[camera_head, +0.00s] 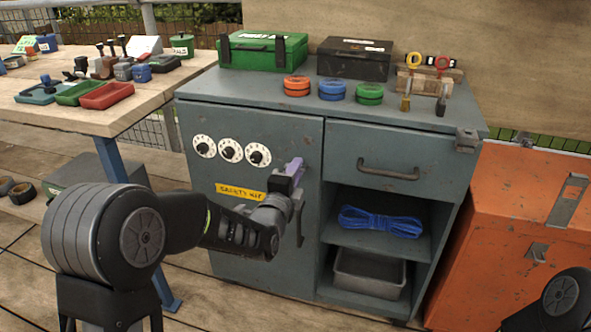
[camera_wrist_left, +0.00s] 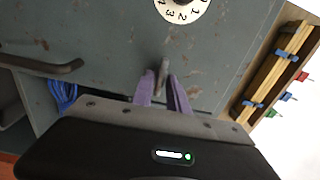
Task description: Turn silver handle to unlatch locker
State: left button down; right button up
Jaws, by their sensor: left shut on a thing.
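The locker door (camera_head: 232,122) is a grey-blue panel at the left of the cabinet, and it looks shut. The silver handle (camera_wrist_left: 162,74) shows as a short metal bar on the door in the left wrist view. My left gripper (camera_head: 294,167) is at the right side of the door. Its two purple fingers (camera_wrist_left: 161,92) stand on either side of the handle, shut on it. In the head view, the gripper largely hides the handle. My right gripper is not in view.
White dials (camera_head: 230,150) and a yellow label (camera_head: 240,193) are on the door. A drawer handle (camera_head: 388,171) sticks out to the right, above a shelf with blue rope (camera_head: 381,222). An orange chest (camera_head: 500,245) stands right of the cabinet. A workbench (camera_head: 125,116) stands at left.

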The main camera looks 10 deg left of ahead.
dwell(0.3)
pick_arm(q)
jog(key=c, duration=1.5)
grip_release()
jog(key=shift+s, duration=0.1)
jog(key=s, duration=0.2)
jog(key=s+p, duration=0.1)
jog(key=s, duration=0.4)
jog(key=shift+s+a+p, duration=0.25)
jog(key=shift+s+p, duration=0.05)
jog(key=shift+p, duration=0.05)
